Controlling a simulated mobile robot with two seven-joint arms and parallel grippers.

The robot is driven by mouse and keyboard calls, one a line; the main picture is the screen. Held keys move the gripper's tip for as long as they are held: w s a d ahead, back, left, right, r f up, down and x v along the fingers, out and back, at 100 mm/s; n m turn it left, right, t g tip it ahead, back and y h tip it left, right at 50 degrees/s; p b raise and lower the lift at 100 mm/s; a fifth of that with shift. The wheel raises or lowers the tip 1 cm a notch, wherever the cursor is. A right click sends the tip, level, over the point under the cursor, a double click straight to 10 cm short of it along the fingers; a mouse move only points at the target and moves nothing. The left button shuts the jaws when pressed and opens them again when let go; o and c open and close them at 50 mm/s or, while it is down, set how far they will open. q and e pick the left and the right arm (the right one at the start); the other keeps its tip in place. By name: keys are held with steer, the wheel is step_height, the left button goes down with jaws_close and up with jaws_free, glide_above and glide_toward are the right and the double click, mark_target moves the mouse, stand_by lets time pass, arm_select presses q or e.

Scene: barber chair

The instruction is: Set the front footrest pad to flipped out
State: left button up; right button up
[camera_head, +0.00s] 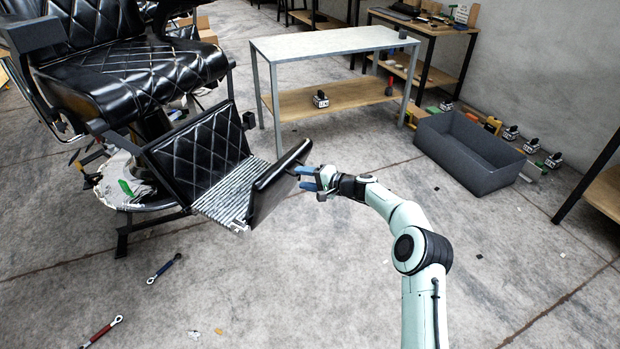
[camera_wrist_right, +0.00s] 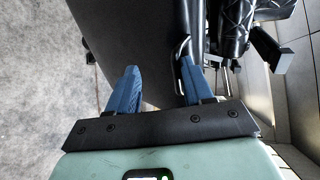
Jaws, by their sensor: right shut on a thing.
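The black barber chair (camera_head: 140,75) stands at the left in the head view, with its quilted leg rest (camera_head: 205,150) and ribbed metal footplate (camera_head: 228,197) sloping down toward the right. The front footrest pad (camera_head: 275,185) is a black panel at the footplate's outer end, tilted up and leaning outward. My right gripper (camera_head: 303,178) is at the pad's outer side, its blue fingers shut on the pad. In the right wrist view, the dark pad (camera_wrist_right: 130,35) fills the upper middle, and a thin metal loop (camera_wrist_right: 181,48) shows by the right finger. The exact grip contact is partly hidden. My left gripper is out of view.
A white-topped table (camera_head: 330,42) with a wooden lower shelf stands behind the pad. A grey open bin (camera_head: 470,150) is on the floor at the right. The floor in front is mostly clear.

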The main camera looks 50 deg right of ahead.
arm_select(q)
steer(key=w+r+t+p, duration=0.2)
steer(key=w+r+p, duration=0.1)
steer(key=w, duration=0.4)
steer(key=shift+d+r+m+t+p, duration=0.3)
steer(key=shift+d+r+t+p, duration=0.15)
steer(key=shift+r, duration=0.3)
arm_select(e)
steer(key=v, duration=1.3)
steer(key=shift+s, duration=0.2)
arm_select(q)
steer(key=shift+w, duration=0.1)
